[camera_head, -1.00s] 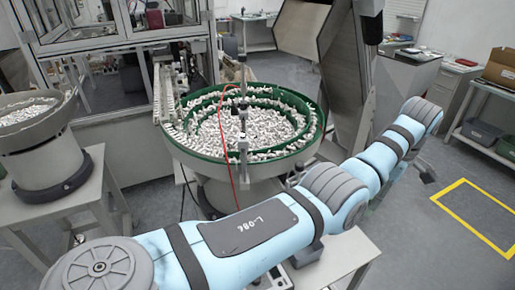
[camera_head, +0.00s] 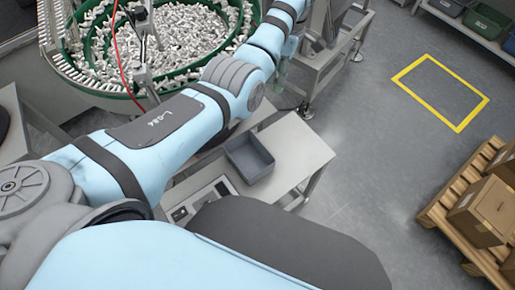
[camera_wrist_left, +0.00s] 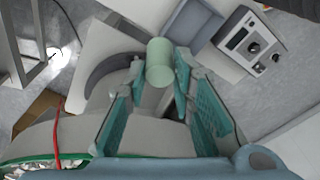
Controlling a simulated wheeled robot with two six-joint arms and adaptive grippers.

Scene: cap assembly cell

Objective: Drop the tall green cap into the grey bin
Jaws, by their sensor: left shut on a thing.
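The tall green cap (camera_wrist_left: 159,62) is a pale green cylinder in the left wrist view, between the tips of the teal fingers of my left gripper (camera_wrist_left: 160,74). That gripper is shut on it. In the head view the left gripper (camera_head: 283,74) shows small, beyond the forearm and partly hidden by it; I cannot make out the cap there. The grey bin (camera_head: 249,157) is an open box on the small light table, below and nearer than the gripper. It also shows in the left wrist view (camera_wrist_left: 190,24), up and to the right of the cap. My right gripper is out of view.
The light table (camera_head: 302,150) also bears a control box with knobs (camera_wrist_left: 248,41) beside the bin. The green-rimmed bowl feeder (camera_head: 180,45) full of small white parts stands at the back left. A pallet with cartons (camera_head: 487,212) is at the right. Floor between is clear.

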